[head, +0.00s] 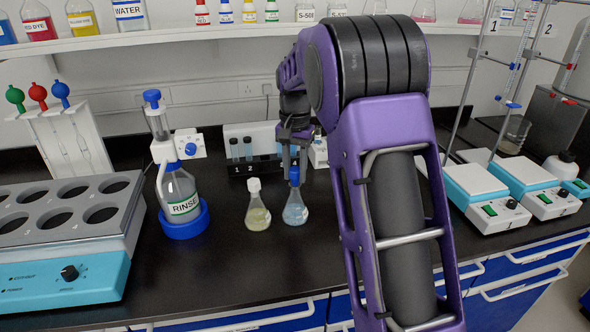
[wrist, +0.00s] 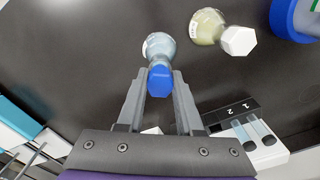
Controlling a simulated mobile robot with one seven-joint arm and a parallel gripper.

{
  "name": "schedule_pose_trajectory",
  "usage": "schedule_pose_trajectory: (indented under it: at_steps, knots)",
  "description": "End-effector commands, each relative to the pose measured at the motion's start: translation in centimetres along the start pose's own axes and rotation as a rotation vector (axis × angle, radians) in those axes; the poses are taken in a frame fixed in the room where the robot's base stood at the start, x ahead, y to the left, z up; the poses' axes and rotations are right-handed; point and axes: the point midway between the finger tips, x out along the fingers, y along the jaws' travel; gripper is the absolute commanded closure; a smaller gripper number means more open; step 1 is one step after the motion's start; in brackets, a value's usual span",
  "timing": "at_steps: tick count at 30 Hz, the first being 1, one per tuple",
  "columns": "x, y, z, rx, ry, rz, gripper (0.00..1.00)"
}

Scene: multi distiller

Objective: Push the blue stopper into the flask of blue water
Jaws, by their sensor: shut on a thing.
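The flask of blue water (head: 295,212) stands upright on the black bench, a small conical flask with pale blue liquid; it also shows in the wrist view (wrist: 158,45). The blue stopper (head: 294,176) is at the top of its neck, upright and in line with it. How deep it sits in the neck I cannot tell. My gripper (wrist: 160,76) points down over the flask, its two grey fingers shut on the blue stopper (wrist: 161,80), one on each side. The stopper's lower end is hidden in the wrist view.
A flask of yellowish liquid with a white cap (head: 257,208) stands close to the left. The rinse bottle (head: 180,193) stands farther left in a blue ring. A numbered vial rack (head: 243,168) is just behind. Bench to the front is clear. Stirrer hotplates (head: 487,197) stand right.

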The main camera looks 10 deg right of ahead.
Motion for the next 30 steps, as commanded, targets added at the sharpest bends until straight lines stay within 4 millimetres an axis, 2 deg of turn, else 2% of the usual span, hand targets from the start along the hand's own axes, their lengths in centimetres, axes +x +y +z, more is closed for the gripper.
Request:
schedule_pose_trajectory:
  at_steps: [14,15,20,30]
  knots:
    - [1.04,-0.01,-0.01,0.000,0.000,0.000,1.00]
    - [0.96,-0.01,-0.02,0.000,0.001,0.000,0.60]
    - [0.96,0.00,-0.01,0.000,0.000,0.000,0.31]
    - [0.70,-0.01,-0.01,0.000,0.001,0.000,0.30]
